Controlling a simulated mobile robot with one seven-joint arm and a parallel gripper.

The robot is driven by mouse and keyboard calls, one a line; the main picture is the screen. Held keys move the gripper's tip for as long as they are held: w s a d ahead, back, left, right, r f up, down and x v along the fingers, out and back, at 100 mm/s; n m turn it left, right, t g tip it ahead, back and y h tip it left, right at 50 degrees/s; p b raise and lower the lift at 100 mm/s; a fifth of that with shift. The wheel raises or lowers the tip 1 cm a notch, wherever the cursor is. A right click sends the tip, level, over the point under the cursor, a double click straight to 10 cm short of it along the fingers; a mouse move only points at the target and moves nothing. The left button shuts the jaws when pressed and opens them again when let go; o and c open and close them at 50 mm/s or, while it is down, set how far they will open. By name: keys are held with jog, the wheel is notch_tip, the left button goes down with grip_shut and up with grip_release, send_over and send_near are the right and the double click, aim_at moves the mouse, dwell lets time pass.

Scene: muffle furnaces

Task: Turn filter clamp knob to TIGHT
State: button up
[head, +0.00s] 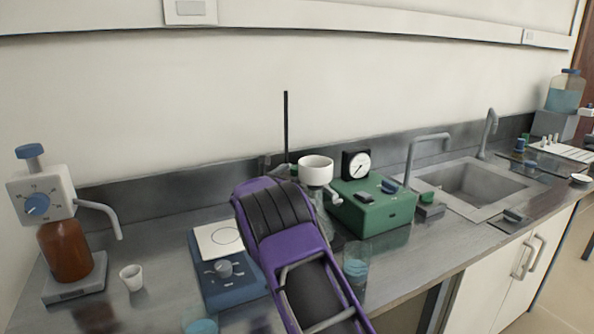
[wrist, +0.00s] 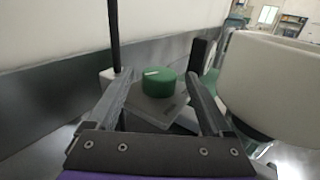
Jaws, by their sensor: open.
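A green round knob (wrist: 159,82) with a pale pointer line sits on a grey plate (wrist: 160,110) in the wrist view. The plate carries markings too blurred to read. My gripper (wrist: 165,80) is open, its two fingers on either side of the knob and apart from it. In the head view my purple arm hides the knob and the gripper's fingers. The white filter funnel (head: 316,170) stands just right of my arm; it also fills the right of the wrist view (wrist: 275,85). A dark upright rod (head: 286,130) rises behind my arm.
A green box with a gauge (head: 385,215) stands right of the funnel, before the sink (head: 478,185). A blue stirrer (head: 228,280), a small white cup (head: 131,277) and a brown dispenser bottle (head: 66,250) stand left. A beaker (head: 356,270) is close to my arm.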

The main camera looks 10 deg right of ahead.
jog(key=shift+x, duration=1.05)
jog(key=shift+a, duration=0.1)
jog(key=c, duration=1.3)
jog(key=shift+r, duration=0.1)
grip_shut()
